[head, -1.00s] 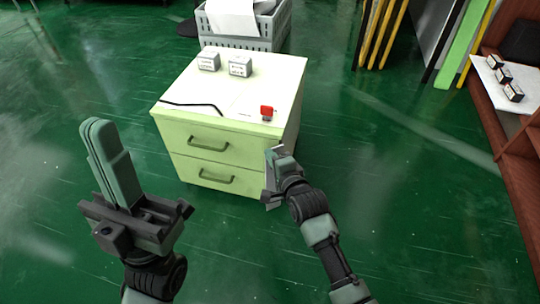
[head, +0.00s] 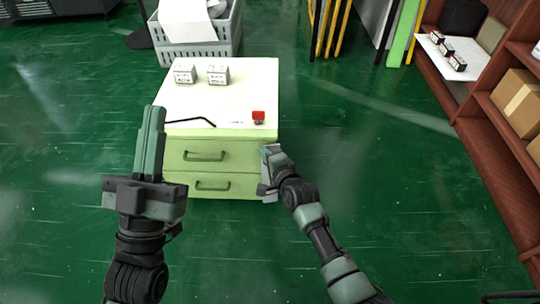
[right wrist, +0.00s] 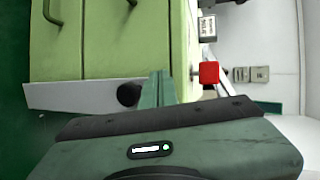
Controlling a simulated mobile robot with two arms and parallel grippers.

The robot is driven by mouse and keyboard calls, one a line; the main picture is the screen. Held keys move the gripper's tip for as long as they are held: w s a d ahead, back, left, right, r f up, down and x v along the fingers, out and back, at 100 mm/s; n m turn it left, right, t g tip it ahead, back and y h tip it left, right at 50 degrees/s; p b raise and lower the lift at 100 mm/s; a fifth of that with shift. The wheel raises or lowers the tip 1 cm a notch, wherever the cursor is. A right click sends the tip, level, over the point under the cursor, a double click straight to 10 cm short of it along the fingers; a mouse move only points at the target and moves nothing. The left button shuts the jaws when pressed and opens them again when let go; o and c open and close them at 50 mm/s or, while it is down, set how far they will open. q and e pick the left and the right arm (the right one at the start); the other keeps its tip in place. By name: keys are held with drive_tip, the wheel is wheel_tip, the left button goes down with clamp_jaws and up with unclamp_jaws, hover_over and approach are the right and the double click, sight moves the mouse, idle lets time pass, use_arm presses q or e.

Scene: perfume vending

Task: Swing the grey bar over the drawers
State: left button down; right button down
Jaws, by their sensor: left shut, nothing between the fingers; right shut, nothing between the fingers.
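The pale green drawer cabinet (head: 222,153) has two drawers, both closed, with green handles. In the right wrist view, the grey bar (right wrist: 70,97) runs along the edge of the drawer fronts (right wrist: 105,40), with a black knob (right wrist: 128,94) on it. In the head view it hangs at the cabinet's right front edge, mostly hidden by my right gripper (head: 266,152). The right gripper's shut fingers (right wrist: 156,90) are beside the bar near the knob; I cannot tell whether they touch. My left gripper (head: 152,125) is shut and empty, pointing up, left of the cabinet.
On the cabinet top are a red knob (head: 258,116), two small boxes (head: 184,74) (head: 218,75) and a black bent rod or cable (head: 190,121). A grey crate (head: 195,47) stands behind. A brown shelf (head: 490,150) is at the right.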

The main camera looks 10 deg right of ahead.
drive_tip(key=shift+w+a+p, duration=0.35)
drive_tip(key=shift+w, duration=0.25)
use_arm(q)
drive_tip(key=f+g, duration=0.1)
drive_tip(key=w+f+g, duration=0.2)
drive_tip(key=f, duration=0.1)
drive_tip(key=shift+w+d+y, duration=0.15)
drive_tip(key=shift+w+y, duration=0.1)
drive_tip(key=shift+y, duration=0.05)
use_arm(e)
drive_tip(key=shift+r, duration=0.1)
drive_tip(key=shift+w, duration=0.1)
use_arm(q)
drive_tip(key=shift+f, duration=0.15)
